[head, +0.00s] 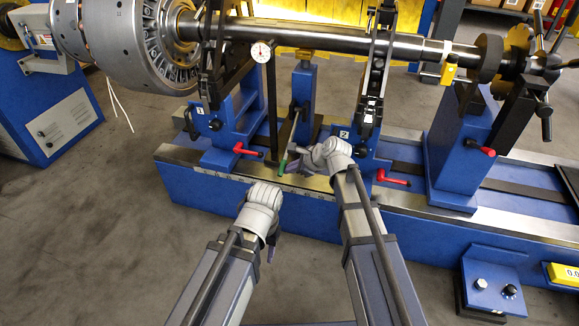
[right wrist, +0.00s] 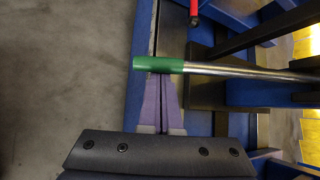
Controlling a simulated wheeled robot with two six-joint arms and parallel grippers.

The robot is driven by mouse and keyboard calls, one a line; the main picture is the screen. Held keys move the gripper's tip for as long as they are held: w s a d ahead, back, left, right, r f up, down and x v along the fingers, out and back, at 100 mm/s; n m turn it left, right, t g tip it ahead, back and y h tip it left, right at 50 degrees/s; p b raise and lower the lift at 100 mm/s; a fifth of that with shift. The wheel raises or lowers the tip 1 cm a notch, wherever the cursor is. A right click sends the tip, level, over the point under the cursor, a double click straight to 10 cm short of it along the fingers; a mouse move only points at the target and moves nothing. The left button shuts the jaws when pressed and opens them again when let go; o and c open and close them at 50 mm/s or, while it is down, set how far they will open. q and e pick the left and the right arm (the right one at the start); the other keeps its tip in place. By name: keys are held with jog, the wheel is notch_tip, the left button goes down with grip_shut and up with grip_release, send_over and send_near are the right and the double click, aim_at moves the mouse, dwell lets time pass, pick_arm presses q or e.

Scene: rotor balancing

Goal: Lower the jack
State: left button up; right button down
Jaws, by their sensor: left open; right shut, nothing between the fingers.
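The jack (head: 303,88) is a blue upright post on the machine bed, below the steel shaft (head: 330,38) and between the two blue bearing stands. I cannot tell whether its top touches the shaft. Its lever is a metal rod with a green grip (head: 283,166), slanting down towards me. In the right wrist view the green grip (right wrist: 158,64) lies across the tips of my right gripper (right wrist: 164,78). Those purple fingers are shut and empty; contact is hard to tell. My left gripper (head: 272,248) is open, low in front of the bed, mostly hidden behind its wrist.
Stand 1 (head: 222,130) and stand 2 (head: 368,150) flank the jack, each with a red handle low down. A dial gauge (head: 261,52) stands on a dark post beside the jack. The large rotor (head: 125,38) is at upper left. Open grey floor lies at left.

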notch_tip(320, 180, up, 18)
jog(key=m+g+y+p, duration=0.1)
jog(key=g+p, duration=0.4)
jog(key=p, duration=1.2)
jog(key=shift+w+m+y+p, duration=0.3)
jog(key=shift+w+m+y, duration=0.1)
jog(key=shift+m, duration=0.3)
jog(key=shift+w+r, duration=0.1)
notch_tip(320, 180, down, 5)
jog(key=s+b, duration=0.3)
jog(key=b, duration=0.1)
jog(key=w+p+v, duration=0.2)
jog(key=p+v, duration=0.5)
jog(key=v, duration=0.3)
jog(key=shift+d+r, duration=0.25)
jog(key=shift+d, duration=0.2)
